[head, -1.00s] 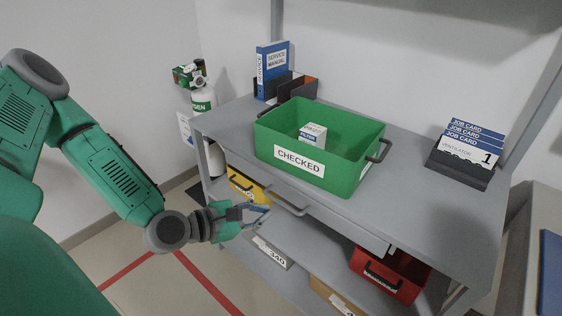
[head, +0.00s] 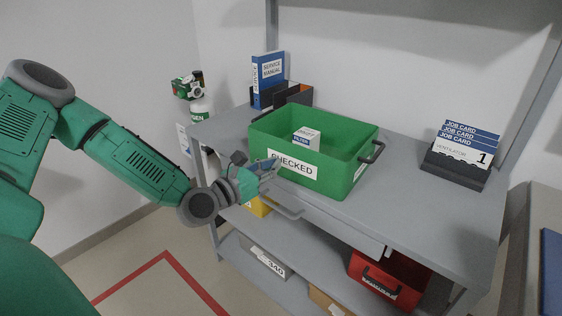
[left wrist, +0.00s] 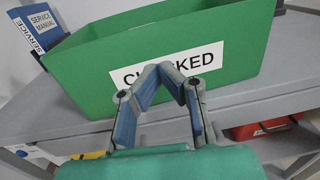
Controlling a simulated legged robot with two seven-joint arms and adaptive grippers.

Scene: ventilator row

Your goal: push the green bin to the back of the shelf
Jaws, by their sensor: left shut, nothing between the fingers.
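The green bin (head: 346,179) with a "CHECKED" label stands on the grey top shelf (head: 420,215), with a small white box (head: 306,138) inside it. A dark handle shows on its right end. My left gripper (head: 272,168) is shut and empty at the bin's front wall, overlapping the label's left part. In the left wrist view the green bin (left wrist: 88,95) fills the upper middle, and the closed fingertips (left wrist: 170,68) cover part of the label. I cannot tell whether they touch the wall. My right gripper is not in view.
A blue service manual (head: 268,75) in a dark holder stands behind the bin at the left. A job card stand (head: 455,170) is at the right. Grey shelf is clear between bin and stand. A red bin (head: 385,280) sits on the lower shelf.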

